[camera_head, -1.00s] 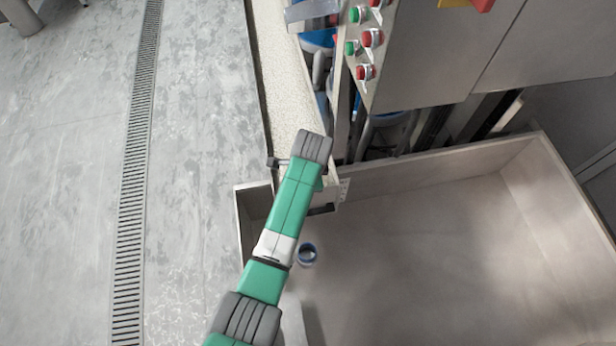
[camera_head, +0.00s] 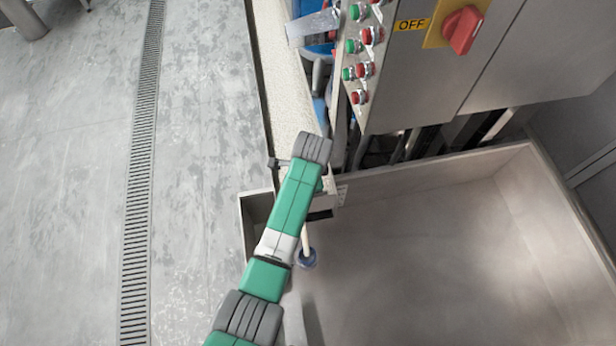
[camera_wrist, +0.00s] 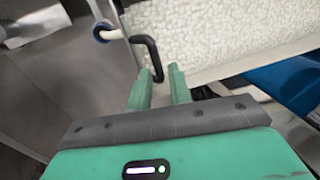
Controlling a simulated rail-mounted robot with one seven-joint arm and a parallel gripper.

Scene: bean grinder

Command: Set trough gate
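The trough (camera_head: 283,95) is a long narrow channel of pale granular material, running from the top toward my arm; it also shows in the wrist view (camera_wrist: 225,30). A black bent gate handle (camera_wrist: 147,45) sits at its end. My gripper (camera_wrist: 160,74) has two green fingers apart, with the handle's lower end between their tips; I see a gap beside it, so they look open. In the head view my arm hides the fingers. A pale stream (camera_head: 304,240) comes down from the trough end to a blue-rimmed round opening (camera_head: 307,259).
A large metal basin (camera_head: 440,250) lies right of my arm. A control cabinet (camera_head: 440,80) with red and green buttons and a red OFF switch (camera_head: 463,29) stands above it. Blue parts (camera_wrist: 285,75) and bars are beside the trough.

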